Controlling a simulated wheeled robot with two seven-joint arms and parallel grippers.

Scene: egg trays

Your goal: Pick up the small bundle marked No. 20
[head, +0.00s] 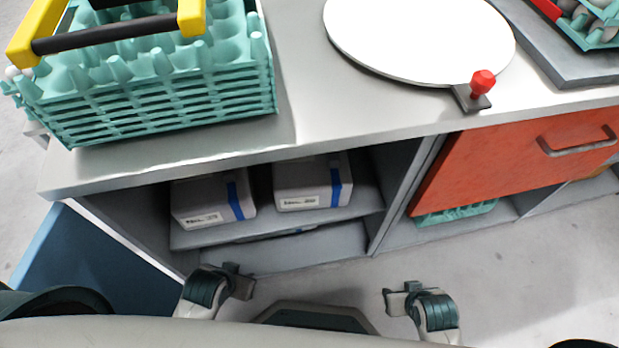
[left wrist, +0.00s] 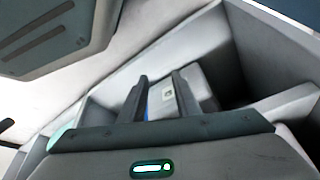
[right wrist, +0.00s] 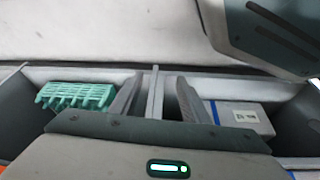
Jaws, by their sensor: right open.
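Two small pale bundles with blue bands lie side by side on the upper shelf under the counter. The label on the right bundle (head: 309,184) is blurred but looks like No. 20. The label on the left bundle (head: 212,202) is too blurred to read surely. A bundle (right wrist: 240,112) with a blue band also shows in the right wrist view, beyond the fingers. One bundle (left wrist: 168,92) is partly hidden behind the left fingers in the left wrist view. My left gripper (head: 240,281) and right gripper (head: 394,301) are open, empty and apart from the bundles, in front of the cabinet.
A stack of teal egg trays (head: 165,100) and a white disc (head: 420,38) with a red knob (head: 482,83) stand on the counter (head: 300,115). An orange drawer front (head: 520,160) is at the right. A teal tray (head: 455,212) lies beneath it. A divider (head: 405,190) bounds the shelf.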

